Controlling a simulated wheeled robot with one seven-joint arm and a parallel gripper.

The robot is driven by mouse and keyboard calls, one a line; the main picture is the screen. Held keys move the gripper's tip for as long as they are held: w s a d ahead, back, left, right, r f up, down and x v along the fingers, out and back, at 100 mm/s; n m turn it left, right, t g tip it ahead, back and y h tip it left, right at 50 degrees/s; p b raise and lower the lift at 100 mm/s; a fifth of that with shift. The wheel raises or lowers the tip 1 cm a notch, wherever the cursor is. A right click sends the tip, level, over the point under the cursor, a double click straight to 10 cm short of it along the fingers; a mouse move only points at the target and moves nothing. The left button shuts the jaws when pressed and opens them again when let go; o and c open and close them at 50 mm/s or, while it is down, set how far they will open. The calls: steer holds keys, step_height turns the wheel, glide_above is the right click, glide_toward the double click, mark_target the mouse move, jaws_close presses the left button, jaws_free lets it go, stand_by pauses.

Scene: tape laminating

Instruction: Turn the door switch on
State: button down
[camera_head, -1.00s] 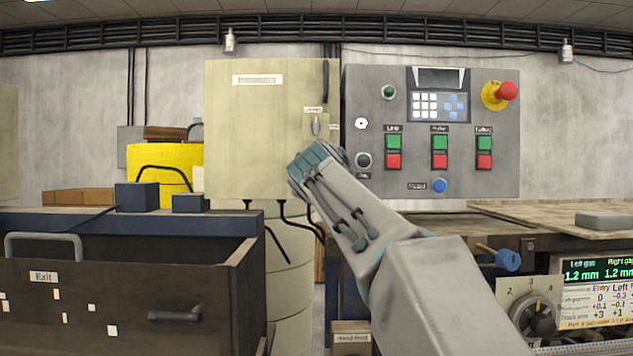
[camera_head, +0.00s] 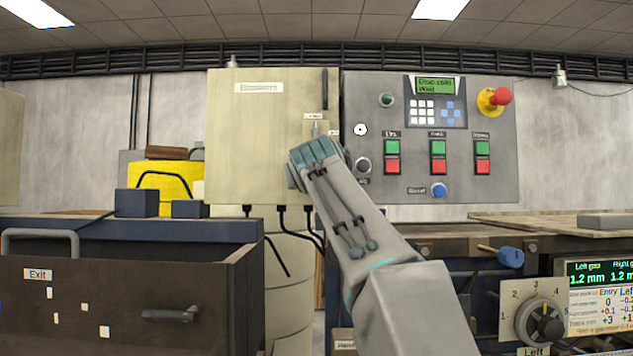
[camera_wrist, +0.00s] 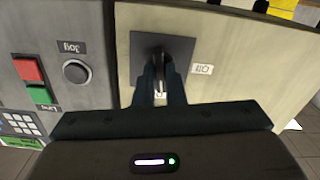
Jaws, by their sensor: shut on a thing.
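The door switch (camera_head: 317,129) is on the right side of the beige cabinet door (camera_head: 250,130), mostly behind my arm in the head view. The control panel display (camera_head: 437,86) is lit green with text.
The grey control panel (camera_head: 400,160) stands directly right of the cabinet, with green and red buttons and a red emergency stop (camera_head: 501,96). A dark Exit-labelled box (camera_head: 120,300) is at the lower left. Cables hang under the cabinet.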

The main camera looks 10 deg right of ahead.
steer(key=shift+m+b, duration=0.3)
steer(key=shift+m, duration=0.8)
steer(key=c, duration=1.5)
jaws_free()
steer(key=s+a+b, duration=0.2)
steer(key=s+b, duration=0.3)
steer(key=s, duration=0.8)
steer(key=shift+s+a, duration=0.25)
steer(key=shift+a, duration=0.1)
